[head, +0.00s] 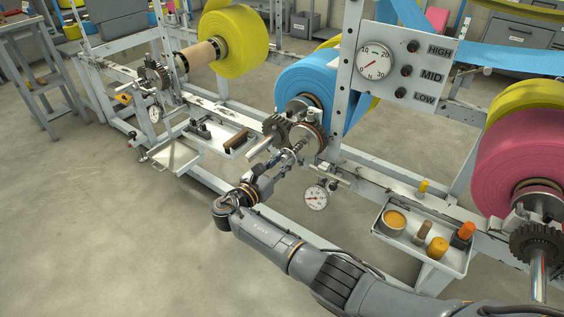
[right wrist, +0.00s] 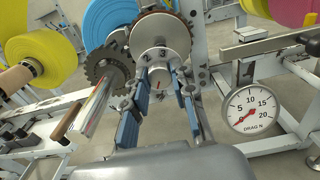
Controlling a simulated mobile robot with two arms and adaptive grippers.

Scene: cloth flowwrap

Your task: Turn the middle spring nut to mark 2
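The middle spring nut (right wrist: 161,52) is a silver numbered collar in front of a toothed wheel on the blue roll's shaft. The digits 2 and 3 show on it, with a short red line lower down. In the head view it (head: 304,139) is small and its marks cannot be read. My right gripper (head: 291,156) reaches to the nut from the front. In the right wrist view its blue-padded fingers (right wrist: 165,80) are apart, on either side of the nut's lower front; contact cannot be made out. My left gripper is not in view.
A drag dial (right wrist: 252,108) hangs right of the nut, its red needle near 0. A dark gear (right wrist: 108,68) stands close at left. A tray (head: 402,244) with orange and yellow pieces is at right. The blue roll (head: 308,90) is behind. Floor at left is free.

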